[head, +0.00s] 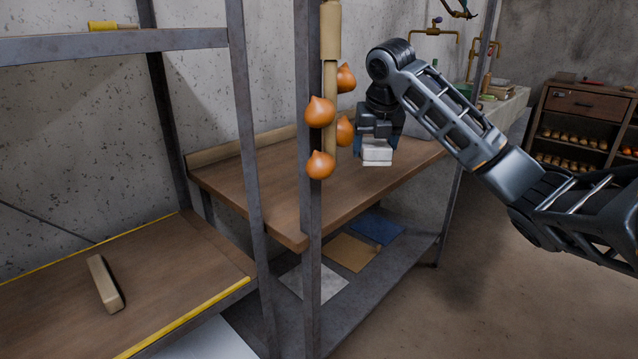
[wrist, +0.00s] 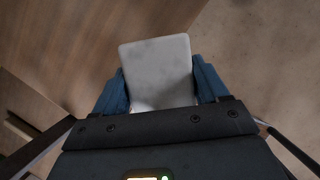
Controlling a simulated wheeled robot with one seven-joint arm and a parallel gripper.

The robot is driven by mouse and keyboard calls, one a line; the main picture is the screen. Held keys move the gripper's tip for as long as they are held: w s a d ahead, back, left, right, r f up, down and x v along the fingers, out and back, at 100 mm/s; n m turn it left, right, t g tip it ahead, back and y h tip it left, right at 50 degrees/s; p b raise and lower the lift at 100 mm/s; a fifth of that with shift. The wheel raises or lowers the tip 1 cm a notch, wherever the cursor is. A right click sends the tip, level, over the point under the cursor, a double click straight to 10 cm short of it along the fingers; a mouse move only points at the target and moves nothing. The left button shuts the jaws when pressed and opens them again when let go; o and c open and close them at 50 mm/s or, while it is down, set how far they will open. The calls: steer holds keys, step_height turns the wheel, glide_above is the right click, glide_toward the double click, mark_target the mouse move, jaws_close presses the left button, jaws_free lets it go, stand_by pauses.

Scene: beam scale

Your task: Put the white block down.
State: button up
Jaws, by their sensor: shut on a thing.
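The white block (head: 376,151) is held at the end of my arm in the head view, over or close to the right part of the wooden workbench (head: 270,178). In the wrist view the white block (wrist: 158,70) fills the space between the two blue fingers of my gripper (wrist: 160,88). My gripper (head: 375,140) is shut on it. In the wrist view the bench top (wrist: 60,50) lies to the left and bare floor to the right, with the block across the line between them. I cannot tell whether the block touches the bench.
Several onions (head: 320,111) hang by a metal post left of my gripper. A shelf (head: 130,275) with a wooden bar (head: 104,283) is at lower left. Coloured sheets (head: 350,252) lie on the bench's lower shelf. A wooden cabinet (head: 580,105) stands at far right. Floor is open at right.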

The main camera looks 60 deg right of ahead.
steer(key=b, duration=0.1)
glide_above(330, 186)
steer(key=f, duration=0.4)
steer(key=a+f, duration=0.1)
steer(key=f, duration=0.2)
steer(key=shift+s, duration=0.3)
steer(key=shift+f+b, duration=0.45)
steer(key=shift+f, duration=1.5)
steer(key=shift+f, duration=0.25)
